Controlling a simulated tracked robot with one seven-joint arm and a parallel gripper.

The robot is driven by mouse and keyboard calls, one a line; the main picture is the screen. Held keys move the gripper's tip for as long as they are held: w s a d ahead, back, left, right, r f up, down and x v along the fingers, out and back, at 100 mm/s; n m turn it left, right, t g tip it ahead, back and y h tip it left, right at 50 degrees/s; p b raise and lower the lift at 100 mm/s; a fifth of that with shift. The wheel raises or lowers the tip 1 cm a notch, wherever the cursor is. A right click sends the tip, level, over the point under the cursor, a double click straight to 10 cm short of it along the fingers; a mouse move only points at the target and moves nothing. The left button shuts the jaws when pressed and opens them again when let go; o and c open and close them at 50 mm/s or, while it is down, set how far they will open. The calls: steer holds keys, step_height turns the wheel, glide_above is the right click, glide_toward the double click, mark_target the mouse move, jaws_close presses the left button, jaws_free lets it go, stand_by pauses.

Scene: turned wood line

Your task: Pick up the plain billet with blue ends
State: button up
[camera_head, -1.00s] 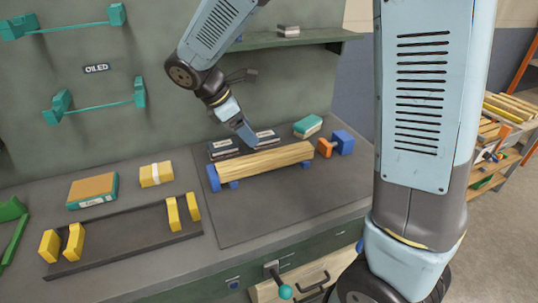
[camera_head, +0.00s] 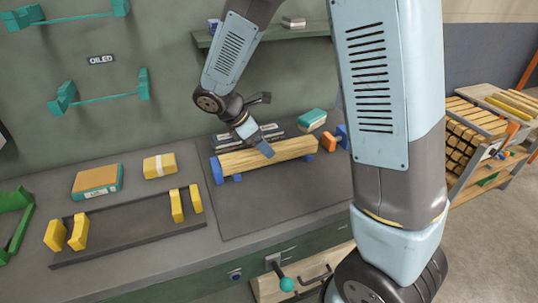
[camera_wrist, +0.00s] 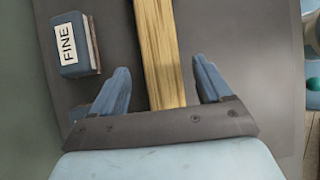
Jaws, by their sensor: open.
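A plain pale wooden billet (camera_head: 290,149) lies level along the dark mat, raised on small blue supports (camera_head: 237,178). A blue piece (camera_head: 217,170) shows at its left end; I cannot tell whether it belongs to the billet. My gripper (camera_head: 260,146) is over the billet's middle, pointing down, with one blue finger showing in front of it. In the wrist view my gripper (camera_wrist: 160,88) is open, one finger on each side of the billet (camera_wrist: 158,45), with gaps on both sides. The far finger is hidden in the head view.
A blue block marked FINE (camera_wrist: 76,44) lies beside the billet. An orange and blue tool (camera_head: 334,139) stands near its right end, with a teal block (camera_head: 312,120) behind. A dark tray with yellow uprights (camera_head: 130,232) is at left. The mat in front (camera_head: 285,190) is clear.

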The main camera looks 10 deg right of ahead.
steer(key=x, duration=0.4)
steer(key=shift+d+f, duration=0.2)
steer(key=shift+f, duration=0.15)
steer(key=c, duration=1.4)
